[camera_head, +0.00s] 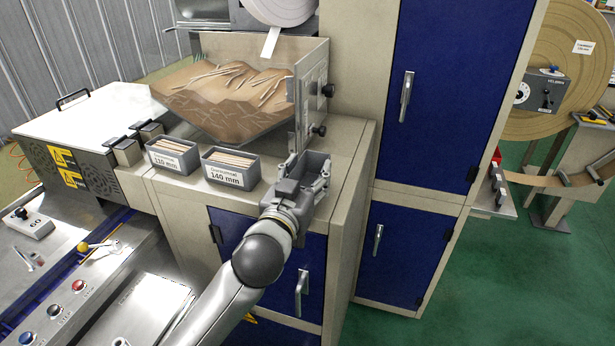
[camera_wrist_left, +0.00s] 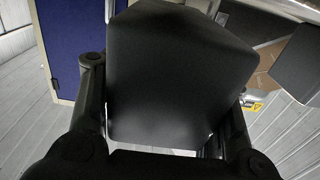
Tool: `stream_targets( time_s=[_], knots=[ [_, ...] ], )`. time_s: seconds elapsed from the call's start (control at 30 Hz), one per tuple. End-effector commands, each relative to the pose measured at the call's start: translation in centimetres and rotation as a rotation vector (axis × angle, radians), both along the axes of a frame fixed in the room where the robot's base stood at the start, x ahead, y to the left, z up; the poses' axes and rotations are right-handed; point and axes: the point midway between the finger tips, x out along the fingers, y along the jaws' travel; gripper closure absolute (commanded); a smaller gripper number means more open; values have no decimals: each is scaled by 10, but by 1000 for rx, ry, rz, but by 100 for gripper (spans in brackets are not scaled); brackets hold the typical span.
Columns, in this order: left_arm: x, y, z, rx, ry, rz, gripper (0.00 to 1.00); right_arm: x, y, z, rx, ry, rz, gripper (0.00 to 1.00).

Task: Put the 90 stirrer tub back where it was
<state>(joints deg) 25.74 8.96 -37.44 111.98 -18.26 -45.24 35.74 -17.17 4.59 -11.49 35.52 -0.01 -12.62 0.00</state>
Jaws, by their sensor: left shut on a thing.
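My left gripper (camera_head: 306,181) is at the right end of the row of tubs, over the cabinet's top near its front edge. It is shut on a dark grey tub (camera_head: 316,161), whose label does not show. In the left wrist view the tub (camera_wrist_left: 170,75) fills the middle, between the two fingers. I cannot tell whether its base touches the cabinet top. The 140 mm tub (camera_head: 226,177) and the 110 mm tub (camera_head: 172,163), both full of sticks, stand to the left. My right gripper is not in view.
A hopper heaped with sticks (camera_head: 225,100) stands behind the tubs, with a metal plate with black knobs (camera_head: 310,100) at its right. Bare cabinet top (camera_head: 350,150) lies to the right of my gripper. A tall blue-doored cabinet (camera_head: 440,80) rises behind it.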

Motion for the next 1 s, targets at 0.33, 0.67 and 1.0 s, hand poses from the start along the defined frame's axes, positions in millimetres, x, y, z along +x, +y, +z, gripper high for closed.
stream_targets(
  time_s=[0.33, 0.67, 1.0],
  knots=[
    [-1, 0, -17, 0, -1, 1, 72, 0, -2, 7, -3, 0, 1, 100],
    [-1, 1, -20, 0, 0, 1, 29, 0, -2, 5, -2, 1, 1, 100],
    [-1, 0, -19, 0, 0, 1, 24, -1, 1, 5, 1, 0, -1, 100]
  ],
)
